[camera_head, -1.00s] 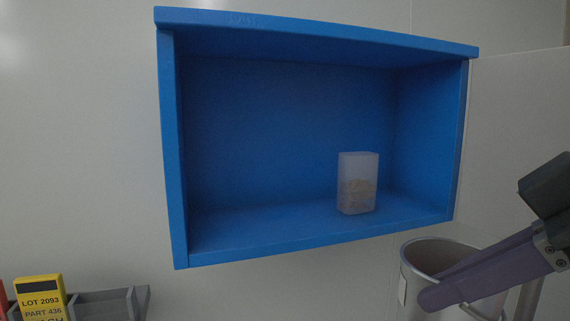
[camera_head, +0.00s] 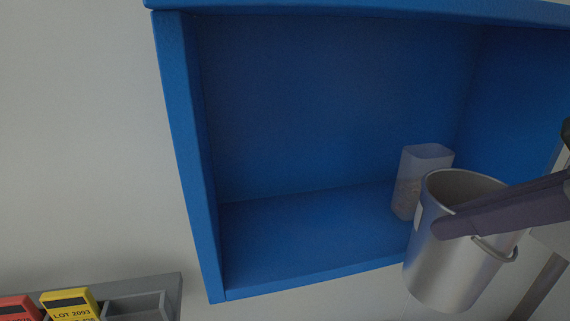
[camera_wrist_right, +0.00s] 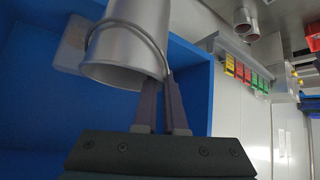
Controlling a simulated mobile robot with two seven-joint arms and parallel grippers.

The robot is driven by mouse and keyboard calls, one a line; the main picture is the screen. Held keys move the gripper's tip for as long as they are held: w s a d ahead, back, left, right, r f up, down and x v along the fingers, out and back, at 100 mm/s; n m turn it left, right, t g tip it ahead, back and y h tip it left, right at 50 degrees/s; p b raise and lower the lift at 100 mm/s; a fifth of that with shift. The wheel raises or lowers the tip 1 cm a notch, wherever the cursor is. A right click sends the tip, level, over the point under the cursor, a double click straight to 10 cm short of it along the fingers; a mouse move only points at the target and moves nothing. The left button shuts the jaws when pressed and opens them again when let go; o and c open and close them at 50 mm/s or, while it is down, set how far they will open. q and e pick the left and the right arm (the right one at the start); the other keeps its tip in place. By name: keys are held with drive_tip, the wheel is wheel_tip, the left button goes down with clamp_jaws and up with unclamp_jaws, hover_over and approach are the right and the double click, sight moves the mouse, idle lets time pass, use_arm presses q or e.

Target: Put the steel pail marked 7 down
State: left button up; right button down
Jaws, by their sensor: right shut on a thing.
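The steel pail (camera_head: 450,268) hangs in the air at the right of the head view, in front of the blue shelf's lower front edge. My right gripper (camera_head: 442,228) is shut on it at its upper part, coming in from the right. In the right wrist view the pail (camera_wrist_right: 137,40) is beyond my right gripper's fingers (camera_wrist_right: 160,90), with its wire handle looped across it. A pale label shows only edge-on on the pail's left side; no number can be read. My left gripper is in neither view.
The blue open-front shelf (camera_head: 187,160) is on the wall. A translucent container (camera_head: 425,165) with grainy contents stands inside, right behind the pail. The shelf floor to its left is bare. A grey rack (camera_head: 140,290) with yellow and red blocks is at lower left.

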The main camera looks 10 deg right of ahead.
drive_tip(key=w+a+p, duration=0.3)
drive_tip(key=w+p, duration=0.1)
drive_tip(key=w, duration=0.2)
drive_tip(key=w+a+f+p, duration=0.1)
drive_tip(key=w+a+p, duration=0.2)
drive_tip(key=w, duration=0.4)
drive_tip(key=shift+w+a+f+p, duration=0.2)
drive_tip(key=shift+w+a+p, duration=0.15)
drive_tip(key=shift+p, duration=0.25)
drive_tip(key=c, duration=1)
unclamp_jaws()
drive_tip(key=shift+s, duration=0.1)
